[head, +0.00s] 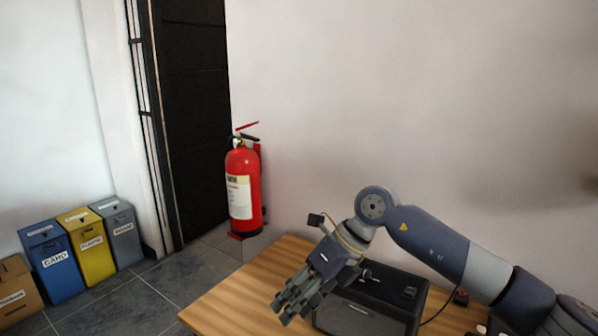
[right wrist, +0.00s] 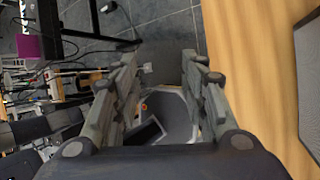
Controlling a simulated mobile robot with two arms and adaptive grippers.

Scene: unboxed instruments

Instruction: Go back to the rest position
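My right gripper (head: 297,299) hangs over the left part of the wooden table (head: 232,298), in front of a dark case. In the right wrist view its two fingers (right wrist: 165,100) stand apart with a gap between them. Nothing is held in that gap; the floor and a grey part lie beyond it. My left gripper is in neither view.
A dark grey case (head: 365,312) stands on the table beside my right gripper. Blue (head: 52,262), yellow (head: 88,246) and grey (head: 120,234) bins stand at the left. Tiled floor (head: 150,290) lies open between.

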